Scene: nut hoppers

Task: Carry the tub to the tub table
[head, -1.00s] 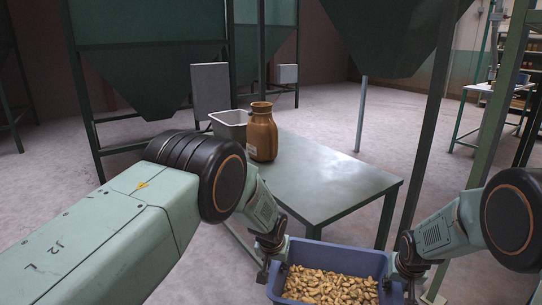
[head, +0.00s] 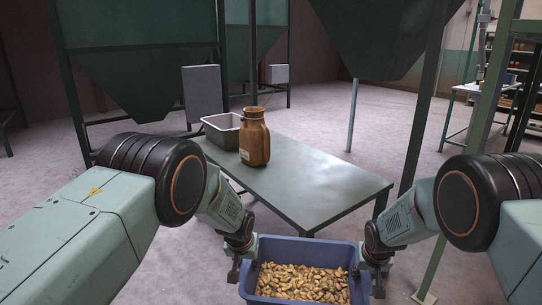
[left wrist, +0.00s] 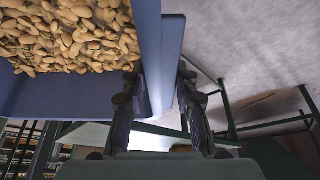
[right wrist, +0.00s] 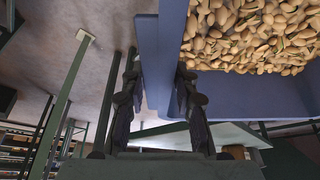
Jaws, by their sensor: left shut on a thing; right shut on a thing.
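The blue tub (head: 300,243) is full of light brown nuts and is held up in front of me, at the bottom of the head view. My left gripper (head: 236,268) is shut on its left wall. In the left wrist view the tub wall (left wrist: 158,60) runs between the left fingers (left wrist: 165,110). My right gripper (head: 376,278) is shut on the right wall. The right wrist view shows that wall (right wrist: 163,60) between the right fingers (right wrist: 160,105). A green-topped table (head: 310,185) stands just beyond the tub; I cannot tell if it is the tub table.
A green post (head: 428,110) stands to the right. Another table (head: 478,92) is at the far right.

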